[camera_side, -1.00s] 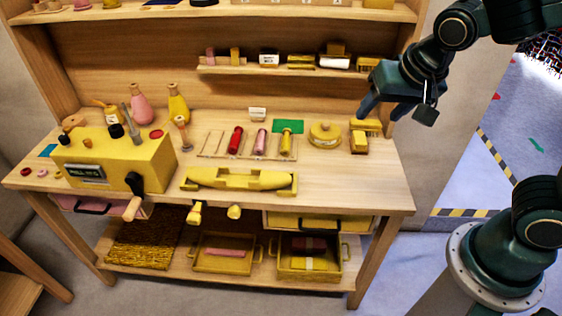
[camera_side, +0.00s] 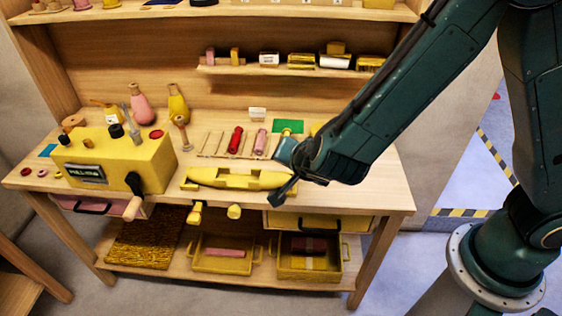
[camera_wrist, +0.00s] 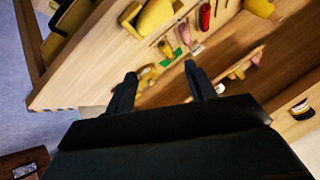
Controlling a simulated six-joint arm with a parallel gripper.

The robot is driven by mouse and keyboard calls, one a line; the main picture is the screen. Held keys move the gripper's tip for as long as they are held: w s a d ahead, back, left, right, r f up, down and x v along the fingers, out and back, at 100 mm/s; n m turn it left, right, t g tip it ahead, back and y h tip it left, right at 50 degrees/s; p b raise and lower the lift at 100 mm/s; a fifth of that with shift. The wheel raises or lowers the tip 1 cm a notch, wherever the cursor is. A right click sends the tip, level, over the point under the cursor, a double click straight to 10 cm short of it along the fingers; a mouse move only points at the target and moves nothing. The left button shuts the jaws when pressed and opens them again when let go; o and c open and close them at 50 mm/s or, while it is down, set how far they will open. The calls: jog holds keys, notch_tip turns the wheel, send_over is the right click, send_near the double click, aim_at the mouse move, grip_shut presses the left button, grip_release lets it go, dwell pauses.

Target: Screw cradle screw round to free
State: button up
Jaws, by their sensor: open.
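A long yellow boat-shaped piece in its cradle (camera_side: 235,180) lies along the front of the bench. Its right end is partly behind my gripper in the side view, and I cannot make out a screw there. My gripper (camera_side: 283,174) is over the front of the bench by the cradle's right end. In the wrist view my gripper (camera_wrist: 161,76) has its fingers apart with nothing held between them. The yellow piece (camera_wrist: 153,16) shows beyond them.
A yellow machine with a crank (camera_side: 115,160) stands at the left. A red spool (camera_side: 235,140) and a pink spool (camera_side: 259,142) lie behind the cradle. A green patch (camera_side: 287,126) is at the back.

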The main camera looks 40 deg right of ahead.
jog(key=a+f+t, duration=0.2)
jog(key=a+f, duration=0.4)
jog(key=t+y, duration=0.2)
jog(key=y, duration=0.1)
send_near(237, 214)
jog(key=v, duration=0.3)
jog(key=shift+s+a, duration=0.15)
jog(key=shift+s, duration=0.2)
jog(key=shift+r+x, duration=0.2)
jog(key=shift+x, duration=6.7)
jog(key=shift+w, duration=0.1)
jog(key=shift+c, duration=0.4)
jog(key=c, duration=1)
jog(key=shift+o, duration=0.2)
